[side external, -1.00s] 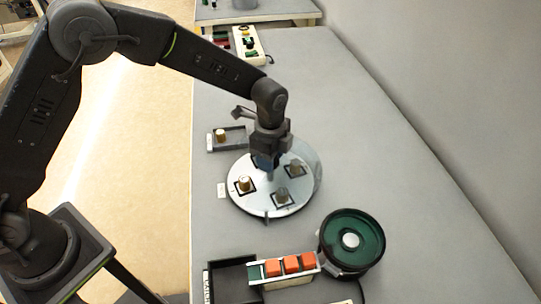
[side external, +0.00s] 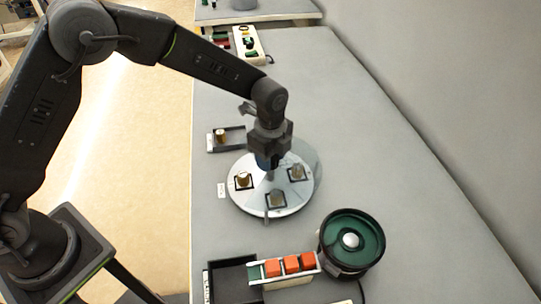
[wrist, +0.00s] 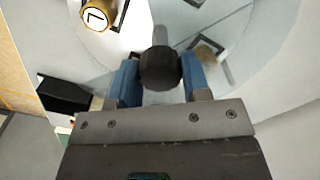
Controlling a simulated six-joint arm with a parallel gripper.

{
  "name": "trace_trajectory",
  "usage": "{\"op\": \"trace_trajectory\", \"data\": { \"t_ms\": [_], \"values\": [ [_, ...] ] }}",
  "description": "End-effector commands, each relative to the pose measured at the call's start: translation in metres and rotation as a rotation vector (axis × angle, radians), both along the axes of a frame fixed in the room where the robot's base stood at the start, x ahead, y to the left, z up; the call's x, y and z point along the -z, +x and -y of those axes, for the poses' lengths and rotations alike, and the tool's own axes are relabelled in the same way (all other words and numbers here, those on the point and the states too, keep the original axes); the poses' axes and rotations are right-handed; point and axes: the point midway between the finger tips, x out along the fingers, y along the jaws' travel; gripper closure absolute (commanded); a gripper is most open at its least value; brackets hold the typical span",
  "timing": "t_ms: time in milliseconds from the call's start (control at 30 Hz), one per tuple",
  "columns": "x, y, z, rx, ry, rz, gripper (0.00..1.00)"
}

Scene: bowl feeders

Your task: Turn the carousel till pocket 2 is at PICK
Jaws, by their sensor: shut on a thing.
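The carousel (side external: 255,203) is a pale round disc with square dark-edged pockets. A brass-coloured piece (side external: 243,181) sits in its left pocket. Greyish pieces sit in the right pocket (side external: 297,173) and the front pocket (side external: 276,199). My gripper (side external: 268,172) is over the disc's middle. In the wrist view its blue fingers (wrist: 160,80) are shut on a dark round knob (wrist: 160,66). A brass piece with a marked white top (wrist: 95,16) shows at upper left there. Pocket numbers and the PICK marking are not legible; the back of the disc is hidden by my gripper.
A small white label (side external: 222,190) lies left of the disc. A grey tray with a brass piece (side external: 221,135) is behind it. A green-lined bowl feeder (side external: 372,240), a rail of orange blocks (side external: 291,264) and a black bin (side external: 222,284) stand in front. The right of the table is clear.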

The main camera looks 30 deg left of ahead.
Motion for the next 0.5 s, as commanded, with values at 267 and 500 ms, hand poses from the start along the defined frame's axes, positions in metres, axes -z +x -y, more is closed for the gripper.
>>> {"op": "trace_trajectory", "data": {
  "t_ms": [267, 500],
  "values": [
    [-0.0013, 0.0007, 0.0018, -0.001, -0.004, 0.004, 0.52],
    [-0.0006, 0.0003, 0.0008, -0.001, -0.002, 0.002, 0.31]
  ]
}}
